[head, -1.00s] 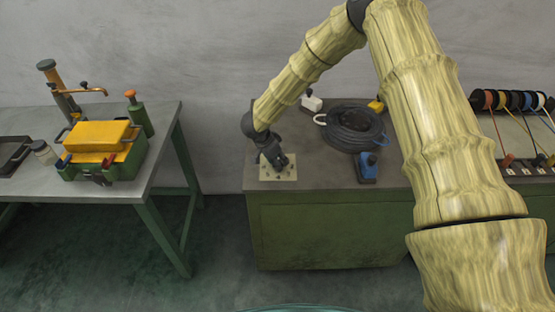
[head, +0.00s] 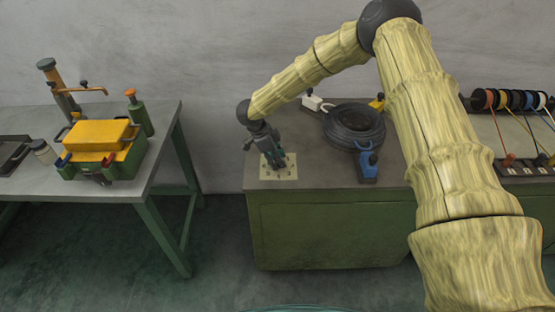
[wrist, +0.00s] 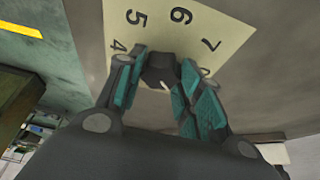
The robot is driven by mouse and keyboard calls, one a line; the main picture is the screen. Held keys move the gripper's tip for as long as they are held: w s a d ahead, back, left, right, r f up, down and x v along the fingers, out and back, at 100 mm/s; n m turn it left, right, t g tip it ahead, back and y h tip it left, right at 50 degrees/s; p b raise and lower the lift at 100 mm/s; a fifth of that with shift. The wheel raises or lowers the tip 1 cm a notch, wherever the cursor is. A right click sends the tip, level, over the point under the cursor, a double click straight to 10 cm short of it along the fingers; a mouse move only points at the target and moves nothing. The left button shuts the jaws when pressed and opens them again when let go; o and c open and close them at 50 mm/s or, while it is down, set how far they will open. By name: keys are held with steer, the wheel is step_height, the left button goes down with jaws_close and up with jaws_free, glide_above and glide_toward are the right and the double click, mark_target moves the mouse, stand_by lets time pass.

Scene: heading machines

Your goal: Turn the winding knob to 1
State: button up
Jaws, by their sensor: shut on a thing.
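The cream number plate (head: 290,160) lies flat on the green cabinet's grey top, and it also shows in the wrist view (wrist: 185,38). Its numerals 4, 5, 6 and 7 show in the wrist view; other marks are hidden or too small to read. The winding knob (wrist: 160,66) is dark and sits between my fingers. A small white mark shows at its lower right edge. My gripper (wrist: 164,74) is shut on the knob with teal pads at both sides. In the head view my gripper (head: 274,160) reaches down onto the plate and hides the knob.
A black cable coil (head: 354,127) and a blue device (head: 367,166) stand right of the plate on the cabinet (head: 325,232). Coloured spools (head: 510,100) stand farther right. A separate table at left holds a yellow and green machine (head: 100,148).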

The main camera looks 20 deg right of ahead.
steer(key=shift+r, duration=0.1)
stand_by(0.3)
steer(key=o, duration=1)
steer(key=shift+o, duration=0.2)
steer(key=v, duration=1.2)
